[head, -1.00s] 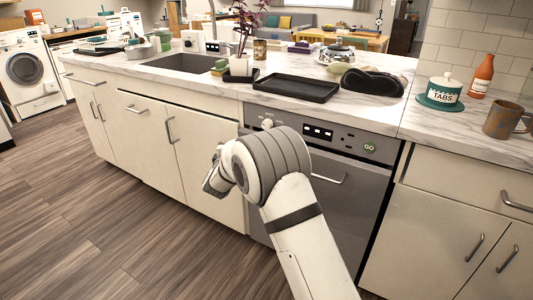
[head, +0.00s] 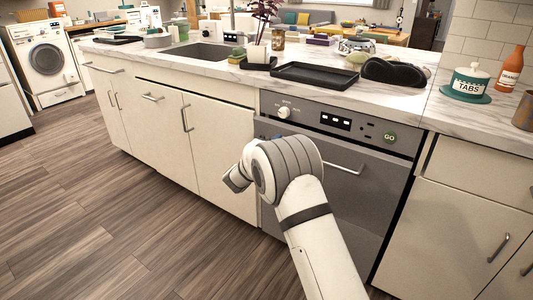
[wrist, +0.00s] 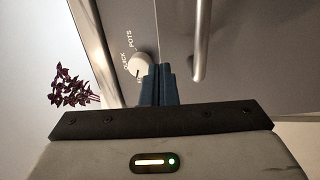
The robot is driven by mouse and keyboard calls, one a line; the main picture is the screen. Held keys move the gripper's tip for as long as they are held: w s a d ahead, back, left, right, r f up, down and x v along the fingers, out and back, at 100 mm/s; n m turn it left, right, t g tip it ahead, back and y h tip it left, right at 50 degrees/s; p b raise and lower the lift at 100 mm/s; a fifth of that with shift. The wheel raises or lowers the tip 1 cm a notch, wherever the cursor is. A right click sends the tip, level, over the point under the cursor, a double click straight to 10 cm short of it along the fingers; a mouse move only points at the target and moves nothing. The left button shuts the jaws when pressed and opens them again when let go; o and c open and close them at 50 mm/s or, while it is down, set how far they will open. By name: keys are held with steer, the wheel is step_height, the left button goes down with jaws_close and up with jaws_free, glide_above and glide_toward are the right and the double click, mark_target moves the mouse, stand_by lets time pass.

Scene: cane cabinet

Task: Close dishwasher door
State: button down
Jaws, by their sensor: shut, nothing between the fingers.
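The grey dishwasher door (head: 345,205) stands upright under the counter in the head view. It looks flush or nearly flush with the cabinet front; I cannot tell whether it is latched. Its bar handle (head: 343,168) also runs along the right of the wrist view (wrist: 200,40). The control panel (head: 335,121) above it has a white dial (head: 284,112), a display and a GO button (head: 389,137). My gripper (wrist: 158,85) is shut and empty, its blue fingers in front of the panel, close to the dial (wrist: 139,63). I cannot tell whether they touch. My arm mostly hides the gripper in the head view.
White cabinets (head: 195,145) flank the dishwasher under a marble counter (head: 430,90). A black tray (head: 314,79), a potted plant (head: 257,54) and a TABS jar (head: 468,82) stand on top. The wood floor (head: 120,210) at left is clear.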

mark_target(287, 129)
steer(key=shift+b+x, duration=0.5)
steer(key=shift+x, duration=1.75)
steer(key=shift+d+r, duration=0.1)
steer(key=shift+r, duration=0.05)
steer(key=shift+w+d+r+p, duration=0.1)
steer(key=shift+w+p, duration=0.05)
steer(key=shift+p, duration=0.45)
steer(key=shift+w+d+r+g+p, duration=0.3)
steer(key=shift+w+p, duration=0.25)
steer(key=shift+p, duration=0.55)
steer(key=shift+w+d+p, duration=0.2)
steer(key=shift+w+p, duration=0.1)
steer(key=shift+p, duration=0.2)
steer(key=shift+w+p, duration=0.2)
steer(key=shift+p, duration=0.1)
steer(key=shift+w+f+y, duration=0.1)
steer(key=shift+f+y, duration=0.1)
steer(key=shift+y, duration=0.1)
